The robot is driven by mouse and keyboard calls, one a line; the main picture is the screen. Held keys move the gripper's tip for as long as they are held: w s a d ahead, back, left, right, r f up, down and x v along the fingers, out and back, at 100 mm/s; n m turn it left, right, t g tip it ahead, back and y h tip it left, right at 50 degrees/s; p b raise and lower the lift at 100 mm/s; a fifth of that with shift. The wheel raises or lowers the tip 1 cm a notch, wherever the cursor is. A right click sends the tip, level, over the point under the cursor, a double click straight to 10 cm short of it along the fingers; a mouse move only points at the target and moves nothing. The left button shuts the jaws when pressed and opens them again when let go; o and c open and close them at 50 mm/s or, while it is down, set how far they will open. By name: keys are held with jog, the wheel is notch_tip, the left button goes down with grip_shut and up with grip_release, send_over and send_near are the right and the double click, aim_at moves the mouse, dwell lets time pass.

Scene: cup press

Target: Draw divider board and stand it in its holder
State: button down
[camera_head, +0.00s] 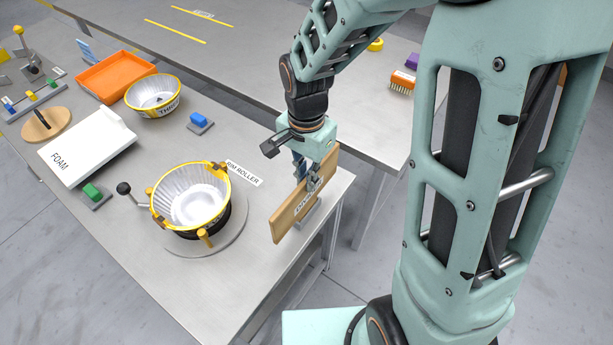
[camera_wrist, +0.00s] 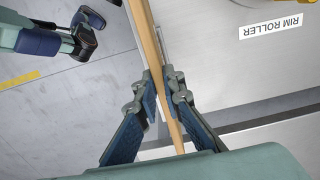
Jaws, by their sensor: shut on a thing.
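The divider board (camera_head: 284,221) is a light wooden plank with a partly hidden printed label. It stands on edge near the right corner of the steel table in the head view. My gripper (camera_head: 313,183) is shut on it from above, with a finger on each face. In the wrist view the board (camera_wrist: 148,38) shows as a thin edge between my gripper's fingers (camera_wrist: 161,76). A small grey metal piece (camera_head: 311,217) shows beside the board's lower edge; it may be the holder. I cannot tell whether the board sits in it.
The rim roller (camera_head: 203,239) holds a yellow-rimmed pleated cup (camera_head: 188,188) left of the board. A white foam block (camera_head: 87,146), an orange tray (camera_head: 115,77) and another cup (camera_head: 153,96) lie farther left. The table's edge is close to the board. A second table (camera_head: 240,62) stands behind.

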jog(key=shift+f+b, duration=0.7)
jog(key=shift+f, duration=0.2)
jog(key=c, duration=2)
grip_release()
notch_tip(320, 180, up, 12)
